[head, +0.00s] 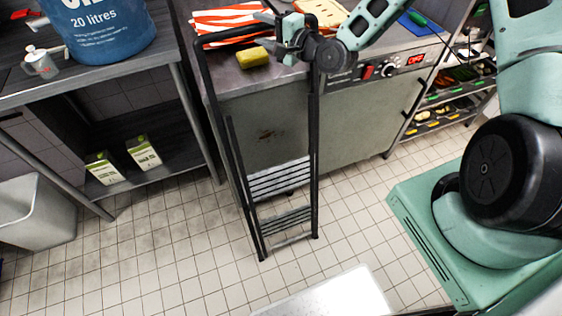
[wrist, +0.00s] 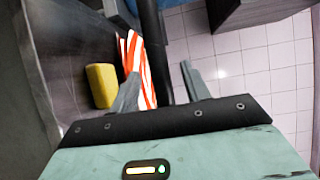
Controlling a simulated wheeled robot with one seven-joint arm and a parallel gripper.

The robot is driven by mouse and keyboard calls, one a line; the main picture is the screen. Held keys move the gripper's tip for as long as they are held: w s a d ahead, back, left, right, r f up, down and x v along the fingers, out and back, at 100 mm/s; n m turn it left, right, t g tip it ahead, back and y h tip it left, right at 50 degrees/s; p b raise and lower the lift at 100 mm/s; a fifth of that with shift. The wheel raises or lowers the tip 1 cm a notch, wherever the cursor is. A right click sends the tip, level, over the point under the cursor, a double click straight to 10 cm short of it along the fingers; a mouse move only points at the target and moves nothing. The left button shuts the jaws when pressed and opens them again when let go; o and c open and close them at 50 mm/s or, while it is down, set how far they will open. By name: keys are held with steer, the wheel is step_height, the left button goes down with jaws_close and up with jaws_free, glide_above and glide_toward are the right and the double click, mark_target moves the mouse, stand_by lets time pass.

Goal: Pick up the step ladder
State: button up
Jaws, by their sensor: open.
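The step ladder (head: 279,179) has a black frame and grey treads. It stands upright on the tiled floor in front of the grey counter. My gripper (head: 277,42) is at the ladder's top rail, near its right end, and hides part of it. In the wrist view, a black bar of the step ladder (wrist: 151,30) runs down between the spread fingers of my gripper (wrist: 158,88). The jaws are open, with gaps on both sides of the bar. I cannot tell whether a finger touches it.
A yellow sponge (head: 253,58) and a red-striped cloth (head: 225,22) lie on the counter (head: 240,85) close to my gripper. A shelf table (head: 178,75) with a blue bucket (head: 100,28) stands at left. The floor before the ladder is mostly clear; a white surface (head: 335,295) is at the bottom.

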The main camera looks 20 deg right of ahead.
steer(key=shift+p+x, duration=0.6)
steer(key=shift+x, duration=1.4)
jaws_close()
steer(key=shift+a+r, duration=0.1)
steer(key=shift+r, duration=0.1)
steer(key=shift+r, duration=0.1)
